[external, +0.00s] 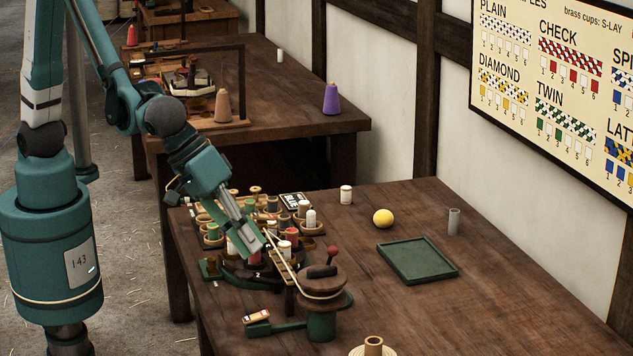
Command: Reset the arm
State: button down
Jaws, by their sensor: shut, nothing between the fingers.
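My gripper (262,244) is at the end of my teal arm, which reaches from the left over the near wooden table (520,290). Its fingers point down and to the right and are shut with nothing between them. The fingertips are close to a cluster of small spools and cups (285,222). They are also near a pale cord (282,262) that runs to a round wooden winch (322,282) with a red-knobbed handle. I cannot tell whether the fingers touch any of these.
A green tray (418,281), a yellow ball (383,218), a grey cylinder (453,221) and a white spool (346,195) stand to the right. A wooden ring piece (373,346) is at the front. The table's right side is clear. A second table (290,110) stands behind.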

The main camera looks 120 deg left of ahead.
jog(key=s+a+r+m+h, duration=0.1)
jog(key=s+a+r+m, duration=0.2)
jog(key=s+r, duration=0.3)
jog(key=s+a+r+m, duration=0.3)
jog(key=s+r, duration=0.2)
jog(key=s, duration=0.3)
jog(key=s+a+r+m, duration=0.1)
jog(key=s+m, duration=0.2)
jog(key=s, duration=0.6)
jog(key=s+a+r+m+t+h, duration=0.1)
jog(key=s+a+m, duration=0.1)
jog(key=s, duration=0.6)
jog(key=shift+s+a+r+m, duration=0.15)
jog(key=shift+s+r+m, duration=0.2)
jog(key=shift+m, duration=0.55)
